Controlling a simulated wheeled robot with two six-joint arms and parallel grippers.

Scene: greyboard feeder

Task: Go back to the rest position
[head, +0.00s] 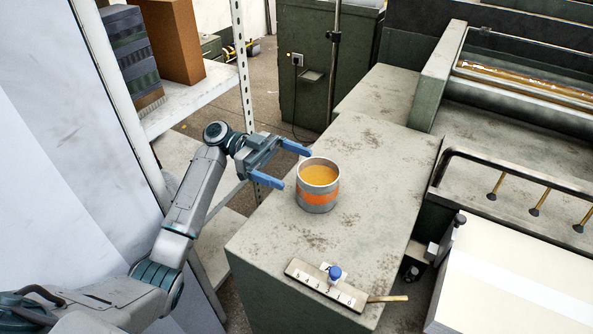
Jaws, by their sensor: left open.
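My left gripper (281,165) is open, its two blue fingers pointing right toward a metal cup (317,198). The cup has an orange band and holds an orange-yellow content. It stands upright on the worn grey-green cabinet top (365,165). The fingers are to the left of the cup; one fingertip is close to its rim, and I cannot tell whether they touch. My left arm reaches in from the lower left. My right gripper is not in view.
A white shelf (195,95) with boxes stands at the upper left. The feeder machine (500,190) with a white stack (520,280) is at the right.

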